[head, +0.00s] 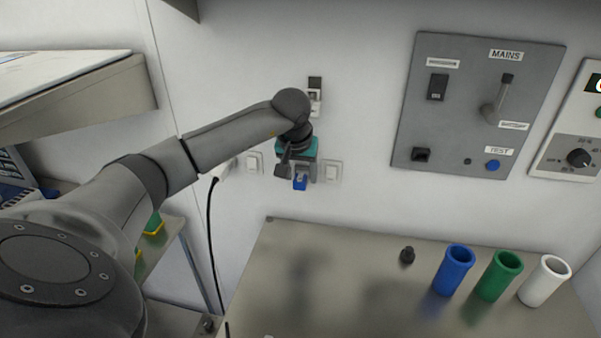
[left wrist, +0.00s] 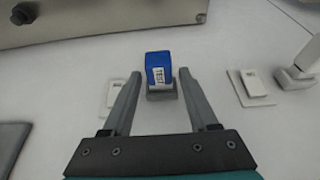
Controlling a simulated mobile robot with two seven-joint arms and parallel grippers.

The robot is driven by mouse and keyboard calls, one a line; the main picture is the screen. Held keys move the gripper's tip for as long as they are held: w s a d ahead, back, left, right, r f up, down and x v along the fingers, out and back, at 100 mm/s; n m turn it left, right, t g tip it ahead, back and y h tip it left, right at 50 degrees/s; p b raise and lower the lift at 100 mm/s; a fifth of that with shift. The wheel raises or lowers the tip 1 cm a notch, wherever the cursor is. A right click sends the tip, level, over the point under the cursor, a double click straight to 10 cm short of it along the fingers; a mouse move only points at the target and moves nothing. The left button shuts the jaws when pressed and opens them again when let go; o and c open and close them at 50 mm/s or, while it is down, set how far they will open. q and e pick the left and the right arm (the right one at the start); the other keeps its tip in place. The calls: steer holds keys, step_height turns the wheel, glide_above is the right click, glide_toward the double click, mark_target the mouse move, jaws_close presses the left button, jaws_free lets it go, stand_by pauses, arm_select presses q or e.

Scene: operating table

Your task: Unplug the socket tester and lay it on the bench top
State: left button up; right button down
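The socket tester is a small blue block with a white TEST label (left wrist: 158,68). In the left wrist view it stands at a grey base against the white wall. It also shows in the head view as a blue piece (head: 300,183) just below my left gripper (head: 297,170). My left gripper's fingers (left wrist: 160,78) are open, one on each side of the tester, with visible gaps. The bench top (head: 330,285) is bare metal below. My right gripper is not in view.
White wall switches (head: 333,170) flank the tester. A black cable (head: 210,240) hangs at the left. A small dark knob (head: 407,255) and blue (head: 454,270), green (head: 498,276) and white (head: 544,281) cups stand on the bench's right. Its left and middle are clear.

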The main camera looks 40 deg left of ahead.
arm_select(q)
jaws_close()
stand_by(0.8)
